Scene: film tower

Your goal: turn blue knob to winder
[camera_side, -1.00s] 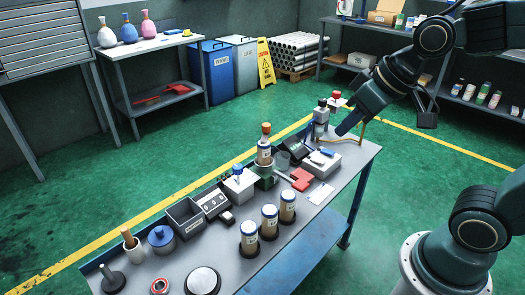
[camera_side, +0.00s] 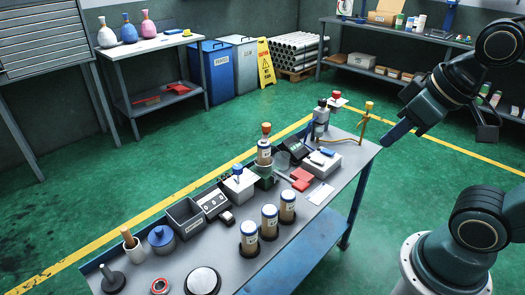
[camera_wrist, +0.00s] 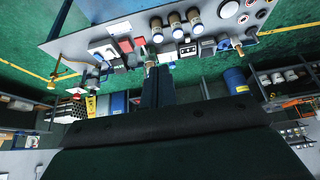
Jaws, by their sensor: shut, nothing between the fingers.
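A blue knob (camera_side: 238,168) stands on a small white box (camera_side: 238,187) at the middle of the bench. Another blue piece, a flat bar (camera_side: 327,152), lies on top of a grey box (camera_side: 322,164) near the right end. I cannot tell from the frames which one is linked to a winder, and any marks are too small to read. My gripper (camera_side: 386,142) is shut and empty, off the bench's right end and apart from both blue pieces. In the wrist view its closed fingers (camera_wrist: 151,68) point up toward the bench.
A brass stand (camera_side: 368,118) and a bottle with a dark cap (camera_side: 321,112) stand at the bench's far right. Several white-and-tan jars (camera_side: 270,222) line the front edge. A capped bottle (camera_side: 264,150) rises mid-bench.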

